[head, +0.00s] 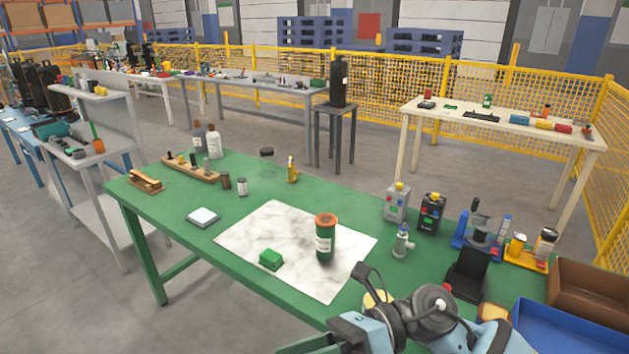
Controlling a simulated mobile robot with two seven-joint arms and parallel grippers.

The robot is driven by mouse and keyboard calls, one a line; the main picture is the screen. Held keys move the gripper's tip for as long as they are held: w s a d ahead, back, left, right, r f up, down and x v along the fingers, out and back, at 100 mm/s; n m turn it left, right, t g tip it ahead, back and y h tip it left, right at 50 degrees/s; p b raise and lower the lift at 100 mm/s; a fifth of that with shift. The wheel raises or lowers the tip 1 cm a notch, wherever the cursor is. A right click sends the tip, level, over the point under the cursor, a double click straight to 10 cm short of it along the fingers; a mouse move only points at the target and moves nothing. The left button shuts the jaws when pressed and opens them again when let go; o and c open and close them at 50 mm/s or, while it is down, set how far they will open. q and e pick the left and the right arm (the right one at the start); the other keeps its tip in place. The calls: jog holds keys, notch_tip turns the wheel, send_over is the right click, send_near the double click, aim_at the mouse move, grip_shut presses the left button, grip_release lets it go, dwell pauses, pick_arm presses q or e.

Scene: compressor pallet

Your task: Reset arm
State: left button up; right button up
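My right arm comes in at the bottom right, over the front edge of the green table (165,215). Its gripper (325,345) is at the bottom edge of the head view, pointing left and down. The frame cuts off its fingers, so I cannot tell whether they are open or shut, or whether they hold anything. My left arm and gripper are not in view. On a white marble-patterned mat (265,225) stand a dark green jar with an orange lid (325,240) and a small green block (271,259). Both are apart from my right gripper.
Near my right arm are a silver fitting (402,243), a black stand (467,274), a blue bin (570,325) and a brown bin (590,290). Two canisters (397,203) (432,213) stand behind. A wooden rack (190,170) and bottles (214,142) are at the back left. The mat's left part is clear.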

jog(key=w+d+f+n+t+h+p, duration=0.1)
jog(key=d+f+n+t+h, duration=0.4)
jog(key=f+n+t, duration=0.85)
jog(key=w+d+f+n+t+h, duration=0.1)
jog(key=d+f+n+t+h, duration=0.5)
jog(key=n, duration=1.5)
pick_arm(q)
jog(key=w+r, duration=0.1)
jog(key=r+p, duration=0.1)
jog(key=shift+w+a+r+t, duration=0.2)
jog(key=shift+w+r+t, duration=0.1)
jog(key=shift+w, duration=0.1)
pick_arm(e)
jog(key=s+d+f+m+g+h, duration=0.2)
jog(key=s+d+f+m, duration=0.3)
jog(key=s+f, duration=0.3)
jog(key=s+d+f+m+g+h, duration=0.2)
jog(key=s+d+f, duration=0.4)
jog(key=s, duration=0.6)
jog(key=f+m+g, duration=0.1)
jog(key=m, duration=0.1)
jog(key=shift+f+m, duration=0.35)
